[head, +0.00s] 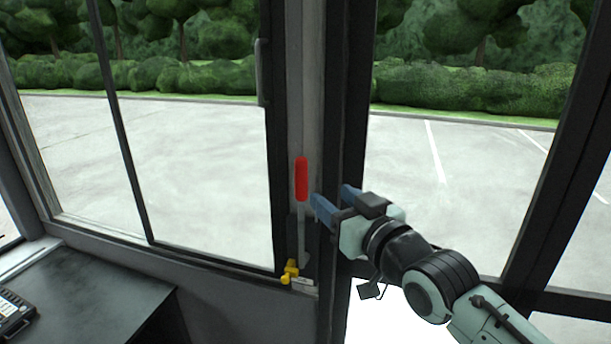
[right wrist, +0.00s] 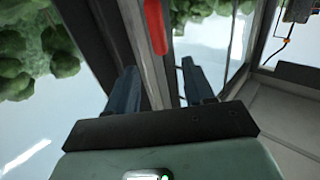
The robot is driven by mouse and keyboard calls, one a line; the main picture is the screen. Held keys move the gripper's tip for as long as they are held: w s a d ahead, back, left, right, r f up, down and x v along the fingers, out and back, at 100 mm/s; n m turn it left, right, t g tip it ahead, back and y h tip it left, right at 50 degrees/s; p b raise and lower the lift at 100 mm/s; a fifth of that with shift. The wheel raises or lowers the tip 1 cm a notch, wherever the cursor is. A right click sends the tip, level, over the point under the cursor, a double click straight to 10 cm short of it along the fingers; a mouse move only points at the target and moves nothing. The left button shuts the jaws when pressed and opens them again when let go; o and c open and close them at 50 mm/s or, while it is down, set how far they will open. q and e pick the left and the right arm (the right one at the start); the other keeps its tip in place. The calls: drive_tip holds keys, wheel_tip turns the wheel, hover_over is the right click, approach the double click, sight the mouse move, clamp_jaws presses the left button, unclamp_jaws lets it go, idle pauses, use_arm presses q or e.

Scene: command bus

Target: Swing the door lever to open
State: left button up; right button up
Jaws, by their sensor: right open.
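The door lever has a red handle (head: 301,179) on top of a grey metal shaft (head: 301,228). It stands upright against the dark pillar between the left window and the door glass. A yellow fitting (head: 289,272) sits by its base. My right gripper (head: 330,200) is open, just right of the lever and slightly below the red handle. In the right wrist view the red handle (right wrist: 155,24) shows beyond the two blue fingers (right wrist: 160,88), toward the top. No contact with the lever shows. My left gripper is out of view.
A dark console top (head: 100,290) lies at the lower left, with a keypad device (head: 14,312) at its edge. A vertical grab handle (head: 262,72) is on the window frame above. Dark door frame posts (head: 347,100) stand close behind my right gripper.

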sight(305, 169)
drive_tip(key=p+x, duration=0.2)
drive_tip(key=x, duration=0.2)
drive_tip(key=p+x, duration=0.2)
drive_tip(key=x, duration=0.2)
drive_tip(key=p+x, duration=0.2)
drive_tip(key=x, duration=0.2)
drive_tip(key=shift+d+r+p, duration=0.15)
drive_tip(key=shift+r+p, duration=0.2)
drive_tip(key=shift+p, duration=0.05)
drive_tip(key=shift+w+a+f, duration=0.15)
drive_tip(key=shift+w+a, duration=0.15)
drive_tip(key=shift+w, duration=0.35)
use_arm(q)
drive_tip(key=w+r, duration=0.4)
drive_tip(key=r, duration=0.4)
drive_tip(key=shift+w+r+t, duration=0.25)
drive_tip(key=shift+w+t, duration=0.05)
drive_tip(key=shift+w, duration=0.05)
use_arm(e)
drive_tip(key=shift+s, duration=0.1)
drive_tip(key=shift+c, duration=0.7)
clamp_jaws()
